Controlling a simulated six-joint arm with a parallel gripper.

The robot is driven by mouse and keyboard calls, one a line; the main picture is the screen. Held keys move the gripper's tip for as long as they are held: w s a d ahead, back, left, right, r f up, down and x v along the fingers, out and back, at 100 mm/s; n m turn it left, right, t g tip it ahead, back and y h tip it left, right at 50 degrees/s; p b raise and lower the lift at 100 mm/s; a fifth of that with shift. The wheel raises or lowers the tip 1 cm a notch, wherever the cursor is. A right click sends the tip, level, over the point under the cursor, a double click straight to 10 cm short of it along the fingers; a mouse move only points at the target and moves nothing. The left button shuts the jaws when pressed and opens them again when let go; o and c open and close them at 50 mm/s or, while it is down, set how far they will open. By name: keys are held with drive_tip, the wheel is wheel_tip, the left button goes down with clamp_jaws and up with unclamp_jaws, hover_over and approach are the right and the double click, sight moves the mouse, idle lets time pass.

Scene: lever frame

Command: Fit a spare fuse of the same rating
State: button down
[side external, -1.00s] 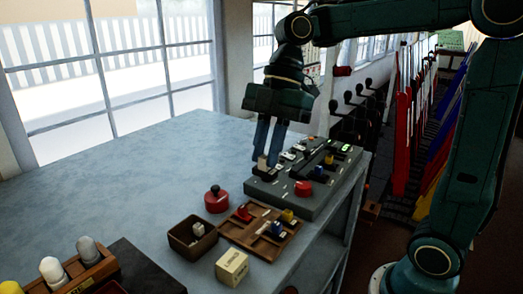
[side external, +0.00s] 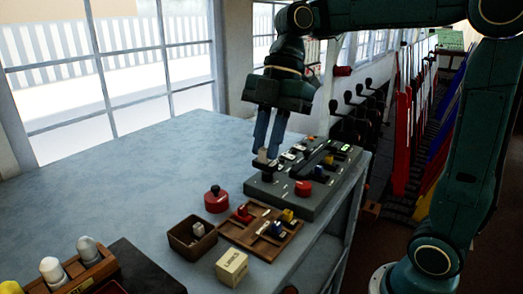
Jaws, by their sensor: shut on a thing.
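My gripper (side external: 267,154) points down at the left end of the grey fuse panel (side external: 322,195). Its fingers are shut on a small block, pale on one part and dark below, probably a fuse (side external: 264,160). I cannot tell whether this block touches the panel. The panel carries a row of pale and dark parts, a yellow piece (side external: 328,160) and a small green light. A wooden tray (side external: 235,235) in front of the panel holds a red fuse (side external: 243,213), a white one, a blue one (side external: 277,229) and a yellow one (side external: 287,215) in its compartments.
A dark open box (side external: 182,243) holds a pale piece (side external: 198,229). A cream box marked LINKS (side external: 232,267) and a red button (side external: 216,199) stand nearby. A red knob (side external: 303,188) sits on the panel. The bench (side external: 130,180) is clear to the left.

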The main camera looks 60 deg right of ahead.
drive_tip(key=w+d+f+m+t+h, duration=0.25)
drive_tip(key=w+d+m, duration=0.25)
drive_tip(key=d+m, duration=0.45)
drive_tip(key=w+d+f+m+t+h, duration=0.25)
drive_tip(key=w+d+f+m, duration=0.2)
drive_tip(key=d+m, duration=0.5)
drive_tip(key=s+d+f+m+g+h, duration=0.1)
drive_tip(key=s+d+m, duration=0.3)
drive_tip(key=d+m, duration=0.4)
drive_tip(key=s+d+f+m+g+h, duration=0.1)
drive_tip(key=s+d+m+g+h, duration=0.2)
drive_tip(key=d+m, duration=0.6)
drive_tip(key=s+d+g, duration=0.1)
drive_tip(key=s+d, duration=0.1)
drive_tip(key=d, duration=0.2)
drive_tip(key=shift+d+f, duration=0.3)
drive_tip(key=shift+d, duration=0.05)
drive_tip(key=shift+f, duration=0.2)
drive_tip(key=shift+f, duration=2.5)
